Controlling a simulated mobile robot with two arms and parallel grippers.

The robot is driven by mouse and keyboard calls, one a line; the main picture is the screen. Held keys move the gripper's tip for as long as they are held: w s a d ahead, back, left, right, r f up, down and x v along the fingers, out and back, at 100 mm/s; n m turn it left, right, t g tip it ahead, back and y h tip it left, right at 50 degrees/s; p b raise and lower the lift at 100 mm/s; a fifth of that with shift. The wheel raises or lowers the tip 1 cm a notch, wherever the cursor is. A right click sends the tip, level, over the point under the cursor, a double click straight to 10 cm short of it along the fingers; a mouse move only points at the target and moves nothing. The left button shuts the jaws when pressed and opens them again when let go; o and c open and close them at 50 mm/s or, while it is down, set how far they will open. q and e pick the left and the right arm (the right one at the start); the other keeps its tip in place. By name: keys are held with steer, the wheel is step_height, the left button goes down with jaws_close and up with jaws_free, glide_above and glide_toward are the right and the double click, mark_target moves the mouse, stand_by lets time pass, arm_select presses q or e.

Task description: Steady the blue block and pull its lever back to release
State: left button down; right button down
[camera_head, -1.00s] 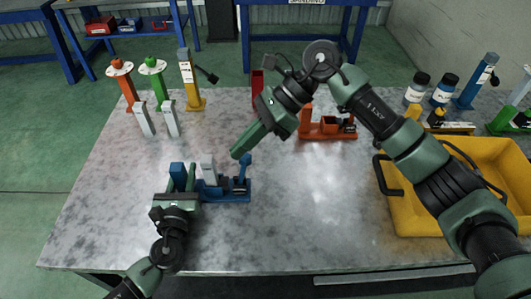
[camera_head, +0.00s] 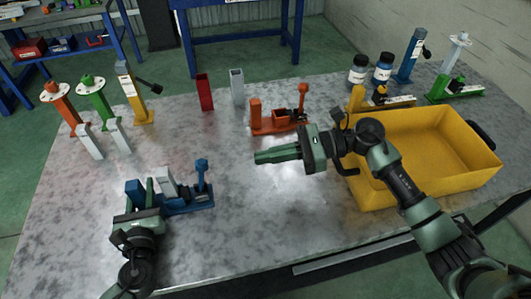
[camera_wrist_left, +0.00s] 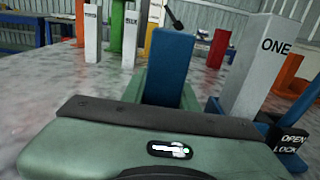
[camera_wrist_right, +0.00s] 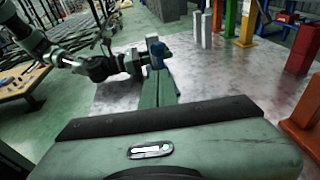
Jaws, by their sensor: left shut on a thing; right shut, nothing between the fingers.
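The blue block (camera_head: 190,203) lies at the left front of the table. It has a blue post (camera_head: 134,192) at its left end, a white post in the middle (camera_head: 165,182) and an upright blue lever (camera_head: 202,172) at its right end. My left gripper (camera_head: 142,192) is shut on the blue post, which shows between its fingers in the left wrist view (camera_wrist_left: 168,65). There the white post (camera_wrist_left: 262,70) reads "ONE", beside a black "OPEN LOCK" label (camera_wrist_left: 289,144). My right gripper (camera_head: 258,157) is shut and empty, right of the lever and apart from it, pointing left.
A red-orange lever block (camera_head: 275,126) stands just behind my right gripper. A yellow bin (camera_head: 378,203) is on the right. Orange, green and yellow posts (camera_head: 140,103) stand at the back left. Bottles (camera_head: 358,72) stand at the back right. The table's middle front is clear.

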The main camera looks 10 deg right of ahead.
glide_toward(199, 163)
steer(key=a+f, duration=0.3)
steer(key=a, duration=0.2)
steer(key=shift+w+d+r, duration=0.15)
steer(key=shift+w, duration=0.3)
steer(key=shift+a+r+h, duration=0.45)
steer(key=shift+a+h, duration=0.25)
steer(key=shift+a, duration=0.1)
steer(key=shift+s+a+r, duration=0.1)
steer(key=shift+a+r, duration=0.1)
steer(key=shift+a, duration=0.35)
steer(key=shift+r, duration=0.1)
